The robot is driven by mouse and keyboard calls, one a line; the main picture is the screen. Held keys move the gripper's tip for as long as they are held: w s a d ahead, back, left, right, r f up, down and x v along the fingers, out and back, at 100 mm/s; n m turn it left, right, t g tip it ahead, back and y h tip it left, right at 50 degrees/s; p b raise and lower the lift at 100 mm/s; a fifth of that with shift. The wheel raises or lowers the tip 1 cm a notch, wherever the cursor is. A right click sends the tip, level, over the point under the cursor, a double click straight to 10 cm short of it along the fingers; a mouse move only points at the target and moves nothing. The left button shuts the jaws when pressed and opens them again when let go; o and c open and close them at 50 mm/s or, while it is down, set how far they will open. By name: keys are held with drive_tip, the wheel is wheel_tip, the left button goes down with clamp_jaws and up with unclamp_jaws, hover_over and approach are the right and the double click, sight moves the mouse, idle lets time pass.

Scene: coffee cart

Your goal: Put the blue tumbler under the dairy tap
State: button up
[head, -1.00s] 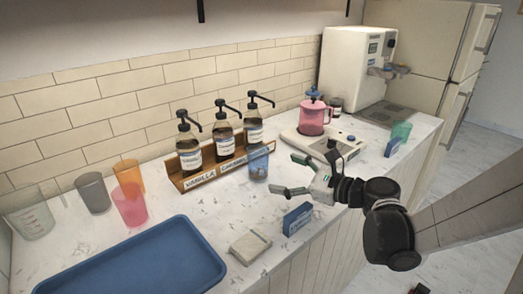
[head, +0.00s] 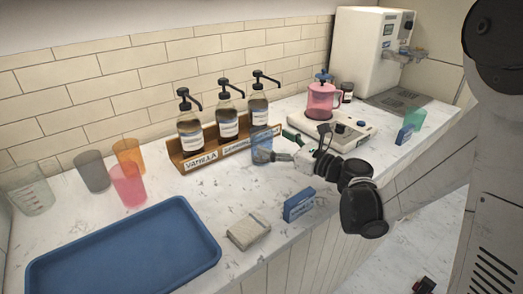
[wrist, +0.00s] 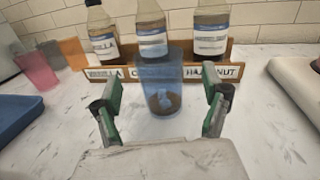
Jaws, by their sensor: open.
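The blue tumbler (head: 262,149) stands upright on the counter in front of the syrup rack. It is see-through, and it also shows in the wrist view (wrist: 163,88). My gripper (head: 284,146) is open, low over the counter, and points at the tumbler. In the wrist view the tumbler lies centred between the two green-and-grey fingers, around or just beyond their tips. A gap shows on both sides of it. The white machine (head: 362,58) at the back right has a spout (head: 405,53) above a grey drip tray (head: 410,102); I cannot read its label.
Syrup bottles stand in a wooden rack (head: 190,163) close behind the tumbler. A scale (head: 325,135) bears a pink pot (head: 322,100). A blue box (head: 298,205), green tumbler (head: 414,118) and blue tray (head: 125,245) are nearby. Other cups stand at the left.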

sight(254, 132)
drive_tip(key=shift+x, duration=2.7)
drive_tip(key=c, duration=1.6)
drive_tip(key=shift+o, duration=0.2)
drive_tip(key=shift+r, duration=0.1)
